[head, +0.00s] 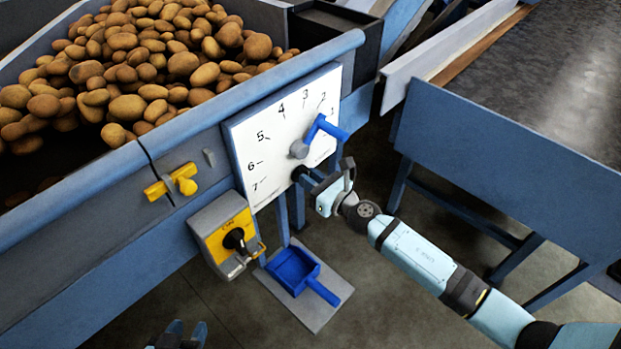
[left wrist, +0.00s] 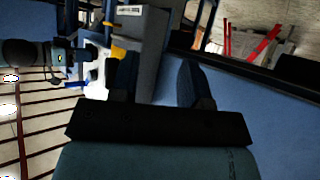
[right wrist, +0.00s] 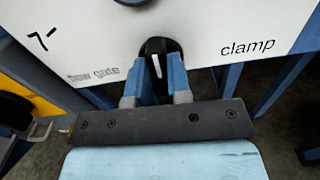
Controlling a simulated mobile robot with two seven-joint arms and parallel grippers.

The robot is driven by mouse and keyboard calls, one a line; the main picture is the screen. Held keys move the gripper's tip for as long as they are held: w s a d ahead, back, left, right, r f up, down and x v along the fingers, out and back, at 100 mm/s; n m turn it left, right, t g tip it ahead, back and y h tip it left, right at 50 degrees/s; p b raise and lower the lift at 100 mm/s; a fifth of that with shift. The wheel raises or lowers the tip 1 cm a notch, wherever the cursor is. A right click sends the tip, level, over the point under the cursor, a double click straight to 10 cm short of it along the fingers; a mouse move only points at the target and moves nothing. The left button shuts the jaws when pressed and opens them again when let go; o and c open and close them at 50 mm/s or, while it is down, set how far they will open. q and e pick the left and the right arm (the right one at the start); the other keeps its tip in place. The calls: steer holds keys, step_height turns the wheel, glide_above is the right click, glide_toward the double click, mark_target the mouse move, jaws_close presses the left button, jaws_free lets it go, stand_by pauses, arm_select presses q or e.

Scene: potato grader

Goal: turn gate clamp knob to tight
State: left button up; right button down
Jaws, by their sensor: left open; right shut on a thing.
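The gate clamp knob (right wrist: 155,47) is black with a white pointer line, low on the white dial plate (head: 246,137). In the right wrist view its line stands nearly upright, left of the word "clamp". My right gripper (right wrist: 157,75) has its blue fingers shut on the knob, one on each side. In the head view, this gripper (head: 309,177) partly hides the knob (head: 298,172). No tight mark can be read. My left gripper (head: 182,335) is at the bottom edge of the head view; its fingers (left wrist: 157,80) are apart and empty.
A blue lever (head: 325,129) sits on the plate above the knob, by printed numbers. A yellow switch box (head: 228,237) and yellow latch (head: 172,182) are to the left. A blue dustpan (head: 295,270) lies below. Potatoes (head: 125,60) fill the hopper.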

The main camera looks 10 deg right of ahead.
arm_select(q)
steer(key=p, duration=0.2)
steer(key=r+p, duration=0.1)
steer(key=p, duration=0.2)
steer(key=shift+s+a+r+g, duration=0.2)
steer(key=shift+r+g, duration=0.1)
arm_select(e)
steer(key=m, duration=1.7)
steer(key=shift+w+d+f, duration=0.15)
steer(key=shift+d+f, duration=0.15)
arm_select(q)
steer(key=shift+r, duration=0.1)
arm_select(e)
steer(key=shift+m, duration=0.3)
steer(key=c, duration=1.1)
jaws_free()
arm_select(q)
steer(key=shift+a, duration=0.1)
arm_select(e)
steer(key=shift+o, duration=0.2)
